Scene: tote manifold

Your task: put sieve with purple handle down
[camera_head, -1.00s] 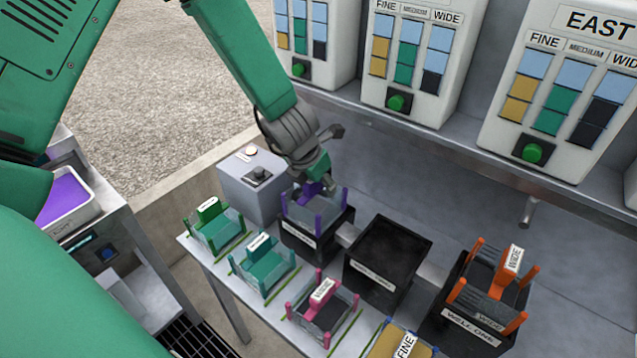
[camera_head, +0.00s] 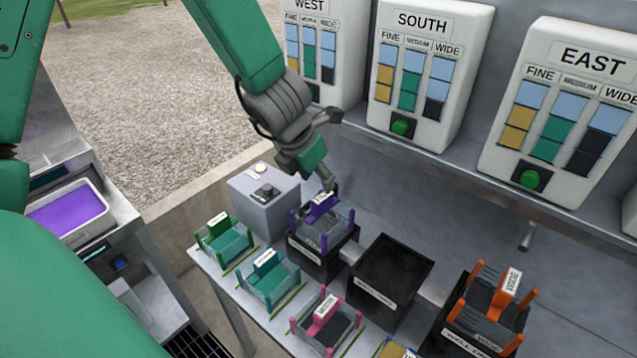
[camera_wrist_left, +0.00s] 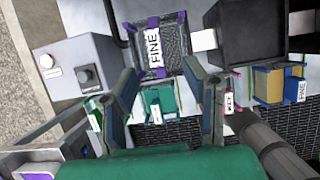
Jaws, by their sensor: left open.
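The sieve with the purple handle (camera_head: 322,228) sits upright in the top of the left black tote (camera_head: 318,260). Its white handle label shows, and reads FINE in the left wrist view (camera_wrist_left: 154,46). My left gripper (camera_head: 326,186) is just above the handle in the head view. In the left wrist view its two fingers (camera_wrist_left: 160,74) are spread apart with nothing between them, and the sieve lies beyond the fingertips. Whether a fingertip still touches the handle I cannot tell. My right gripper is not in view.
An empty black tote (camera_head: 362,300) stands right of it, then a tote with an orange-handled sieve (camera_head: 492,300). Green (camera_head: 222,240), teal (camera_head: 268,280) and pink (camera_head: 325,320) sieves stand in front. A grey box (camera_head: 262,200) is left; dispensers (camera_head: 425,70) line the back.

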